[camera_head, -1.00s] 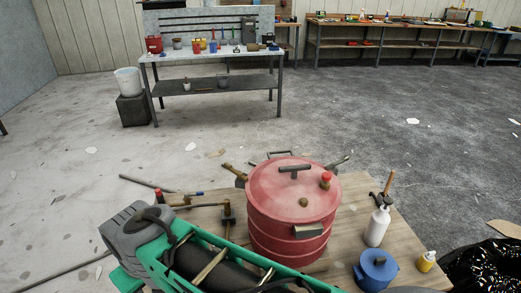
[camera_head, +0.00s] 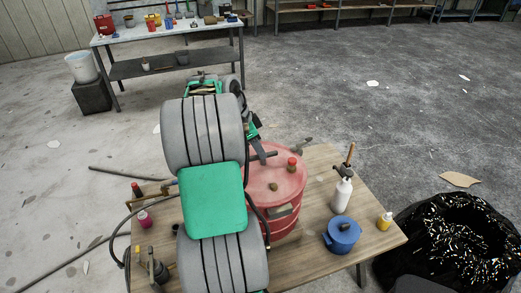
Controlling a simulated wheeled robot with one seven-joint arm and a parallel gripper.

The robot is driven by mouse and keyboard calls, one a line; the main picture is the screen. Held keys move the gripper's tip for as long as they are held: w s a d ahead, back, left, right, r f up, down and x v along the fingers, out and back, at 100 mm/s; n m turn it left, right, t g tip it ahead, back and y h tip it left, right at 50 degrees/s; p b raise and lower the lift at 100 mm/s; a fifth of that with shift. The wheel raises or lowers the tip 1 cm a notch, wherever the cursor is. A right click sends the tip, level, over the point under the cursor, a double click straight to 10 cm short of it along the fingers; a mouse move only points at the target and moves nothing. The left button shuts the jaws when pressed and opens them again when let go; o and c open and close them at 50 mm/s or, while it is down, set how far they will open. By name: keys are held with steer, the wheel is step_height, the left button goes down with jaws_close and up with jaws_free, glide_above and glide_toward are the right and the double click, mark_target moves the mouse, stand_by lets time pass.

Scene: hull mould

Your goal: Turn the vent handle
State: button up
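The red pressure vessel (camera_head: 281,232) stands upright on the wooden table, its left side hidden behind my arm. A dark bar handle (camera_head: 264,156) on its lid is partly visible at the edge of my arm. A red-topped knob (camera_head: 292,163) stands to the right of it, and a small brass knob (camera_head: 273,187) sits nearer. No part is marked as the vent handle, so I cannot tell which one it is. My gripper (camera_head: 254,137) seems to be at the green and black end of my arm, just above the bar handle. Its fingers are too small and hidden to read, and contact cannot be told.
The wooden table (camera_head: 379,240) also holds a white bottle (camera_head: 342,194), a blue pot (camera_head: 342,236), a yellow bottle (camera_head: 384,221) and a pink bottle (camera_head: 145,219). A black bag (camera_head: 455,240) stands to the right. A workbench (camera_head: 170,35) is behind, with open floor between.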

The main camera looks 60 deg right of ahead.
steer(key=shift+x, duration=1.05)
jaws_close()
